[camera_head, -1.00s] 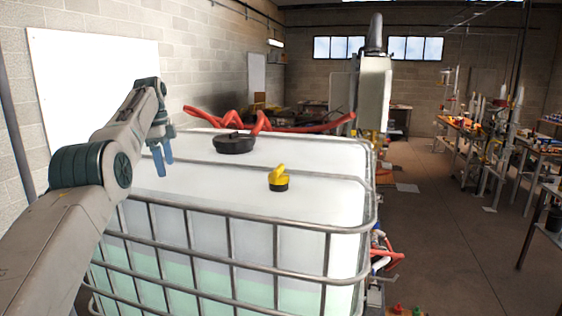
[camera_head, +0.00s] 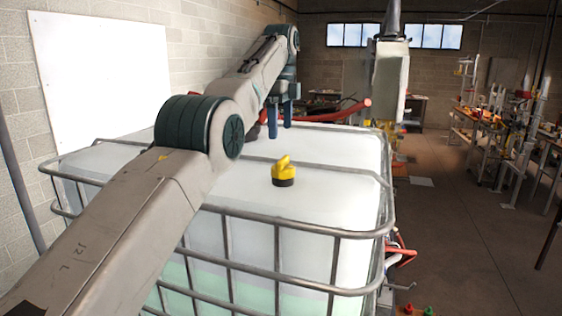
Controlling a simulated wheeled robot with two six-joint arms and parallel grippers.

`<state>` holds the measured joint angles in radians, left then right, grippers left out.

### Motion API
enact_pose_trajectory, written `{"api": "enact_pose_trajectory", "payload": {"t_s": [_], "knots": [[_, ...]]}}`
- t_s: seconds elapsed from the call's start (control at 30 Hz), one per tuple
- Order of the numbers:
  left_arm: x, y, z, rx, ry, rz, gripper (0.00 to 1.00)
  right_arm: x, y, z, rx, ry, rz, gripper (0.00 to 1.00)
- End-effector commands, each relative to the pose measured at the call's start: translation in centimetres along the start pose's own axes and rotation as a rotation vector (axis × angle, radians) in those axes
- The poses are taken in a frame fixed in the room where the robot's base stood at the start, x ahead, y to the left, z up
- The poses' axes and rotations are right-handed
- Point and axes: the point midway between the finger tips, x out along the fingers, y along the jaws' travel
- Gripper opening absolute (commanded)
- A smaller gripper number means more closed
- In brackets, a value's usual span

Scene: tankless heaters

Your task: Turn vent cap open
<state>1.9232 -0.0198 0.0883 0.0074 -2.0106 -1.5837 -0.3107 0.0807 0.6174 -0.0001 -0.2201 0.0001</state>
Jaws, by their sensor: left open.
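The vent cap (camera_head: 283,171) is a small yellow handle on a dark round base. It sits upright on the white top of the caged tank (camera_head: 335,150), right of the middle. My left gripper (camera_head: 280,118) is open and points down over the rear part of the tank top, behind the vent cap and apart from it. Its blue fingers show with a gap between them and nothing in it. The large black lid on the tank top is hidden behind my left arm. My right gripper is not in view.
Metal cage bars (camera_head: 300,224) run around the tank's top edge. A grey upright unit (camera_head: 390,80) stands behind the tank. Open floor (camera_head: 455,235) lies to the right.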

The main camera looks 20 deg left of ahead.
Motion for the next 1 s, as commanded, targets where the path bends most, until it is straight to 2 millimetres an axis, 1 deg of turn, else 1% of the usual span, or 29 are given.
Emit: {"api": "enact_pose_trajectory", "payload": {"t_s": [0.03, 0.17, 0.4, 0.5, 0.6, 0.7, 0.8, 0.97, 1.0], "knots": [[1.4, 0.0, 0.0, 0.000, 0.000, 0.001, 0.90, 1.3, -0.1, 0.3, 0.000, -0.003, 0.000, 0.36], [3.2, 0.0, 0.0, 0.000, 0.000, 0.001, 0.90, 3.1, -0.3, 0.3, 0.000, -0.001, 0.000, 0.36], [6.3, 0.0, 0.0, 0.000, 0.000, 0.001, 0.90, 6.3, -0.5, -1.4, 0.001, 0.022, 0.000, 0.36], [7.5, 0.0, 0.0, 0.000, 0.000, 0.001, 0.90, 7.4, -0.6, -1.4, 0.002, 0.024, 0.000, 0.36], [8.2, 0.0, 0.0, 0.000, 0.000, 0.000, 0.90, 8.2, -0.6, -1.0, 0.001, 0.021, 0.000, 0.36], [8.6, 0.0, 0.0, 0.000, 0.000, 0.000, 0.90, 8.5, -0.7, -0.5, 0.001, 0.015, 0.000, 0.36], [8.6, 0.0, 0.0, 0.000, 0.000, 0.000, 0.90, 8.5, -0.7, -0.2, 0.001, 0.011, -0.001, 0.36], [8.5, 0.0, 0.0, 0.000, 0.000, 0.001, 0.90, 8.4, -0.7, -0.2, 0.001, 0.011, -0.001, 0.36], [8.5, 0.0, 0.0, 0.000, 0.000, 0.001, 0.88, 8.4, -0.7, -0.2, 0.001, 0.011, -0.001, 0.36]]}}
